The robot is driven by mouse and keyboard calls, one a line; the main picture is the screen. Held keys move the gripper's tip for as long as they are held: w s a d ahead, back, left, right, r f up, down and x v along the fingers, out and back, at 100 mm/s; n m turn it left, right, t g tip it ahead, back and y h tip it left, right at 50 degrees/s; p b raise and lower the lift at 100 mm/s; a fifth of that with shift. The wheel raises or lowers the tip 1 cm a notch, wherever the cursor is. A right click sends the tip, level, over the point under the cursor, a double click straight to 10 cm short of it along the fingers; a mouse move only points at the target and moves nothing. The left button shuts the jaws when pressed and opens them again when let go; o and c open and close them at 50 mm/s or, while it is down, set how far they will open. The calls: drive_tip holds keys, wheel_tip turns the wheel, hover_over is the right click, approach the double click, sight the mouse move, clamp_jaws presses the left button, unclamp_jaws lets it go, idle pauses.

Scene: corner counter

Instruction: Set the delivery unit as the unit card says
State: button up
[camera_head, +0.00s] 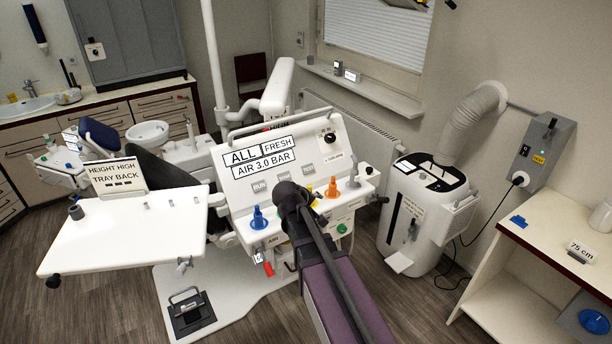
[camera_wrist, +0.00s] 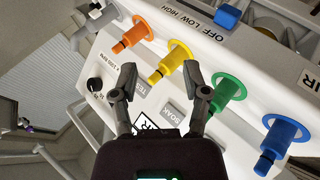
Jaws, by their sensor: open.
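The white delivery unit (camera_head: 232,187) carries cards (camera_head: 260,160) reading "ALL", "FRESH" and "AIR 3.0 BAR". Another card (camera_head: 114,174) on its tray (camera_head: 125,235) reads "HEIGHT HIGH TRAY BACK". In the wrist view, orange (camera_wrist: 133,33), yellow (camera_wrist: 175,60), green (camera_wrist: 225,95) and blue (camera_wrist: 280,140) plugs stand in a row. My gripper (camera_wrist: 160,72) is open, with its fingertips spread near the yellow plug; I cannot tell if they touch it. A black dial (camera_wrist: 94,84) is beside a small label. In the head view, my arm hides the green plug and part of the panel.
A blue slider (camera_wrist: 228,16) sits by an "OFF LOW HIGH" label. A grey tray knob (camera_head: 76,212) and a foot pedal (camera_head: 188,310) show at left. The white suction machine (camera_head: 425,205) with a hose and a counter (camera_head: 560,235) stand at right. Open floor lies between.

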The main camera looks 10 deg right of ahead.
drive_tip(key=w+a+r+n+t+h+p, duration=0.1)
drive_tip(key=w+a+r+n+t+p, duration=0.3)
drive_tip(key=w+r, duration=0.55)
drive_tip(key=n+t+p, duration=0.4)
drive_tip(key=n, duration=0.1)
approach(288, 120)
drive_tip(key=v, duration=0.3)
drive_tip(key=shift+w, duration=0.1)
drive_tip(key=shift+w+d, duration=0.1)
drive_tip(key=b+x, duration=0.2)
drive_tip(key=x, duration=1.1)
drive_tip(key=shift+w+d+f, duration=0.1)
drive_tip(key=shift+w, duration=0.2)
clamp_jaws()
